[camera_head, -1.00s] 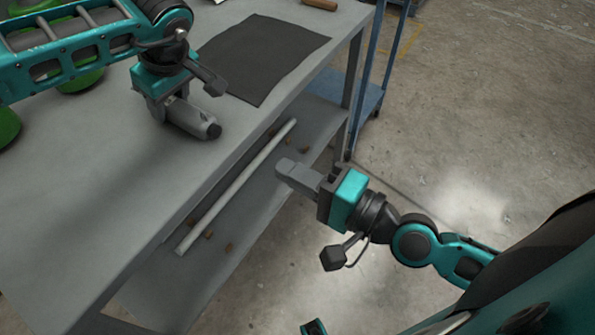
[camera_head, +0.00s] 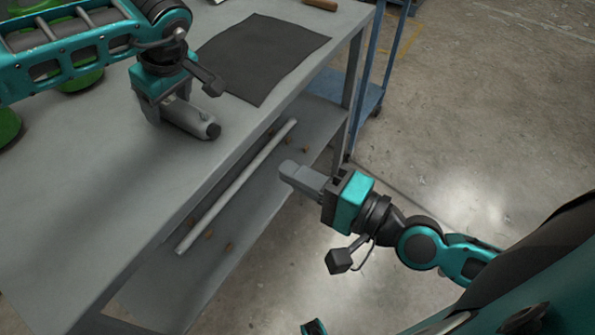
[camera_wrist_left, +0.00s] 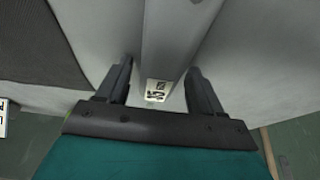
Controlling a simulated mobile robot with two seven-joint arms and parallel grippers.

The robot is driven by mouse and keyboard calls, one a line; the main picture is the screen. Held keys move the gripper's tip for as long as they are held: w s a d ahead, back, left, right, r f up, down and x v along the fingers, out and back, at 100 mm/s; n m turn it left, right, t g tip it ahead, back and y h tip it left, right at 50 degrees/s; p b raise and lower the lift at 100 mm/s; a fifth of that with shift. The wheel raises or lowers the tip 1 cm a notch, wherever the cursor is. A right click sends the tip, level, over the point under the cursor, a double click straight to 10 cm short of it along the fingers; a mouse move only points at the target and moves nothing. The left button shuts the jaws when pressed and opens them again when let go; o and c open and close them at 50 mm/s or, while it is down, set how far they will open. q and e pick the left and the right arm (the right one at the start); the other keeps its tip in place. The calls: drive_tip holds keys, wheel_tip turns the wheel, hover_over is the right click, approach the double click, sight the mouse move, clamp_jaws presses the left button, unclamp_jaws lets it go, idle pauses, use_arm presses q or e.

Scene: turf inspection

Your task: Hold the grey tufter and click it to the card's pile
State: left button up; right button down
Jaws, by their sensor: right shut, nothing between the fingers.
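The grey tufter (camera_head: 192,119), a rounded grey body with a dark end, lies on the grey bench under my left gripper (camera_head: 172,112). In the left wrist view the tufter (camera_wrist_left: 178,35) passes between the two dark fingers of the left gripper (camera_wrist_left: 160,66). The fingers stand apart on either side, with a visible gap on the left side. A small printed label shows at the tufter's near end. My right gripper (camera_head: 287,172) is shut and empty, in front of the bench edge. I cannot make out the card's pile for certain.
A dark mat (camera_head: 265,55) lies on the bench (camera_head: 80,215), right of the tufter. Green round things (camera_head: 8,125) stand at the left. A lower shelf (camera_head: 180,290) holds a pale rod (camera_head: 237,187) and several small brown bits. A blue cart frame (camera_head: 372,95) stands behind.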

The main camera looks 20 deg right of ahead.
use_arm(q)
drive_tip(key=shift+o, duration=0.7)
drive_tip(key=shift+d, duration=0.1)
drive_tip(key=v, duration=1.2)
